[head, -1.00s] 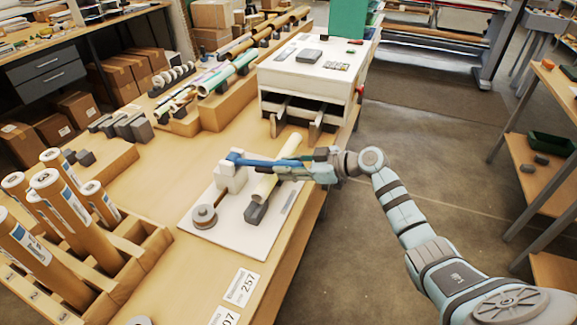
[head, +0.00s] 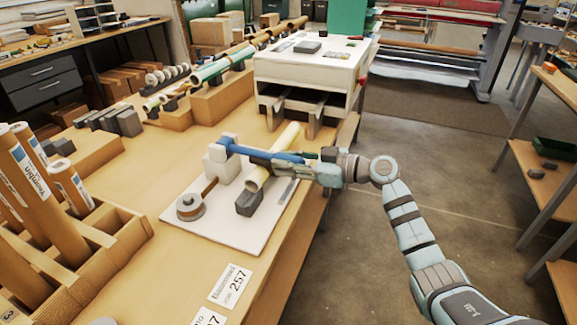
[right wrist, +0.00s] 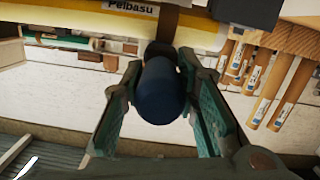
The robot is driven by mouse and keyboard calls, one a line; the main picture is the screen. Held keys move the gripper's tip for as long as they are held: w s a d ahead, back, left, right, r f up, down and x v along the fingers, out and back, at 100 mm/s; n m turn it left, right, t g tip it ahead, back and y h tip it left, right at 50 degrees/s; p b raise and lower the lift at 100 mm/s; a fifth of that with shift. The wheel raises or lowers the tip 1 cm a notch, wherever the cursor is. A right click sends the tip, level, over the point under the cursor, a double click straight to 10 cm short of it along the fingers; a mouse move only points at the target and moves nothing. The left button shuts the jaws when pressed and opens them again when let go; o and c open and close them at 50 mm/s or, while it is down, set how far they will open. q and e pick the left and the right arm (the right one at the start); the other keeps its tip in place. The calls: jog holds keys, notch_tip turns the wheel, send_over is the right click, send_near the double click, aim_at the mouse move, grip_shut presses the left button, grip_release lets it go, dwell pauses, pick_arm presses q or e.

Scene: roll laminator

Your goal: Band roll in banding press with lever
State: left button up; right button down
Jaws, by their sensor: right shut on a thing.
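The banding press stands on a white board (head: 258,228) near the table edge. Its blue lever (head: 243,150) runs from the pale block post (head: 222,165) across the cream roll (head: 258,178). The roll lies in a dark grey cradle (head: 247,203). My right gripper (head: 290,166) is shut on the lever's outer end, just right of the roll. In the right wrist view the lever's dark blue rounded end (right wrist: 161,92) is between the fingers. A brown band strip (right wrist: 168,20) crosses the roll there. My left gripper is out of view.
A white laminator (head: 310,65) stands behind the press. A wooden rack (head: 125,240) with brown tubes is at the left. Printed cards (head: 231,284) lie at the front. Floor is clear right of the table; a shelf (head: 545,180) stands farther right.

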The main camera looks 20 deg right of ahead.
jog(key=shift+s+f, duration=0.1)
jog(key=shift+f, duration=0.1)
jog(key=c, duration=1.2)
grip_release()
jog(key=shift+c, duration=0.2)
jog(key=shift+r, duration=0.1)
jog(key=v, duration=1.2)
